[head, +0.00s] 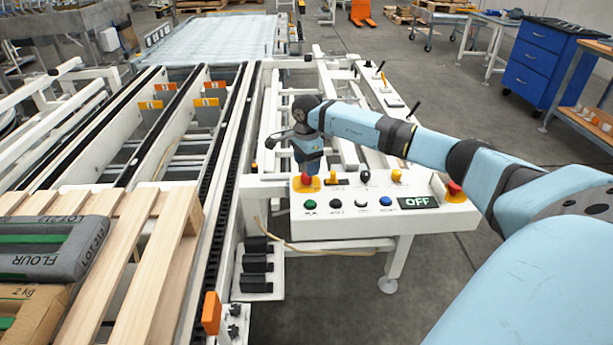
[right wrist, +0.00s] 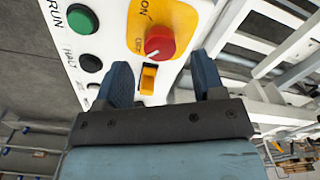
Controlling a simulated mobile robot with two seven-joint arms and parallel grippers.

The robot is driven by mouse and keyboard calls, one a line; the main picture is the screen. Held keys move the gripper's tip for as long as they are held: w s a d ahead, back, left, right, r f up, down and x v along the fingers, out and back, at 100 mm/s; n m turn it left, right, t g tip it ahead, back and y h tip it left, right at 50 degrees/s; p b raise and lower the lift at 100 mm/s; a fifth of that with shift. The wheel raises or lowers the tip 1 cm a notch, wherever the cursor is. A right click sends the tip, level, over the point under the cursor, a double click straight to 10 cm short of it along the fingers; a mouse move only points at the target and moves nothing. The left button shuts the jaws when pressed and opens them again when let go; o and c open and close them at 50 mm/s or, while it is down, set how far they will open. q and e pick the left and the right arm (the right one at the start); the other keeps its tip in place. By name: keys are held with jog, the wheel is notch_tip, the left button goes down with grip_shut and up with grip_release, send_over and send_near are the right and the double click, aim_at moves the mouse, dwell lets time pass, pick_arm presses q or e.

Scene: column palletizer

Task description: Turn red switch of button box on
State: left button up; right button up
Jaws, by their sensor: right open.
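The button box (head: 375,215) is a white panel with a row of colored buttons and a small display (head: 418,202) reading OFF. The red switch (head: 306,179) is a red knob on a yellow plate at its left end; a white line marks the knob in the right wrist view (right wrist: 160,41). My right gripper (head: 307,170) reaches down close to this knob in the head view. In the right wrist view its blue fingers (right wrist: 163,72) are open and empty, with the knob just beyond the tips, in line with the gap. Contact cannot be told. My left gripper is out of view.
An orange rocker (right wrist: 148,80) sits close to the knob, between the fingers in the picture. A green button (right wrist: 82,19) and a black button (right wrist: 91,63) lie left of it. Another red knob (head: 455,187) is at the box's right end. A pallet (head: 150,245) carries sacks.

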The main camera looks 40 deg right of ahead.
aim_at(307, 179)
notch_tip(307, 179, down, 3)
jog(key=shift+r, duration=0.1)
jog(key=shift+f, duration=0.65)
jog(key=c, duration=0.9)
